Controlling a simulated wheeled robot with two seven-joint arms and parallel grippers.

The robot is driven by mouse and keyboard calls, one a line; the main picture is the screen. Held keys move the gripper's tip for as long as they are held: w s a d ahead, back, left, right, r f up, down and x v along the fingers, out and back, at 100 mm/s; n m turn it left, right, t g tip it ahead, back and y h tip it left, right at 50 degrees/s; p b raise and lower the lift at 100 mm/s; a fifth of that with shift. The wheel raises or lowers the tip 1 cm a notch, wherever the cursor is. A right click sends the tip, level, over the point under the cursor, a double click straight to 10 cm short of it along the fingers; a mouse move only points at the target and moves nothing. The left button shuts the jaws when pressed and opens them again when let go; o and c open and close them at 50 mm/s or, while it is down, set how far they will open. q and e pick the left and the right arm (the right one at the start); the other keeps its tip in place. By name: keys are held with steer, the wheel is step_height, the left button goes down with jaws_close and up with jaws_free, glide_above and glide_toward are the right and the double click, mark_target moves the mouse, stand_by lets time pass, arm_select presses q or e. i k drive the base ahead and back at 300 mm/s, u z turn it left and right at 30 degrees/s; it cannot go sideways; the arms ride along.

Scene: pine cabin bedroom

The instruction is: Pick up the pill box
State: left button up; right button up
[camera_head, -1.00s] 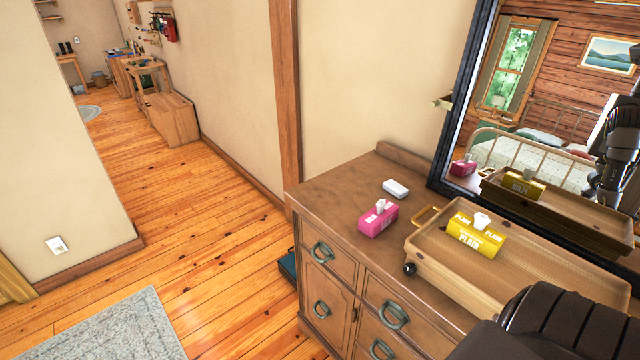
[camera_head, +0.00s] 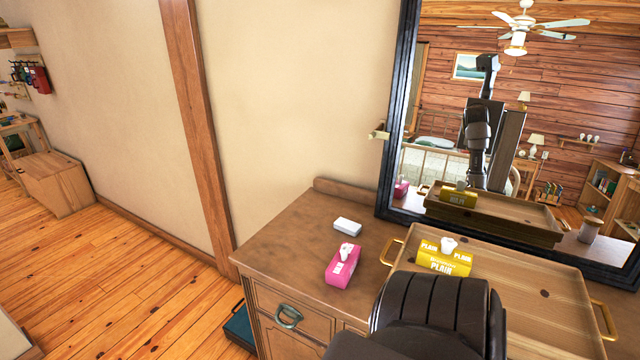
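A small white box with rounded corners, which looks like the pill box (camera_head: 347,226), lies on the brown wooden dresser top (camera_head: 290,232). It is behind a pink tissue box (camera_head: 342,268) and left of the mirror. Nothing touches it. A dark, rounded part of my own arm fills the bottom centre and covers the dresser's front and part of the tray. Neither of my gripper's fingers shows in the view.
A wooden tray (camera_head: 545,290) with gold handles holds a yellow tissue box (camera_head: 446,258) on the dresser's right. A black-framed mirror (camera_head: 398,120) stands behind. A teal box (camera_head: 240,326) sits on the floor by the dresser. Open wooden floor lies left.

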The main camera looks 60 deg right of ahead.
mark_target(345, 225)
steer(key=i, duration=2.9)
steer(key=z, duration=4.45)
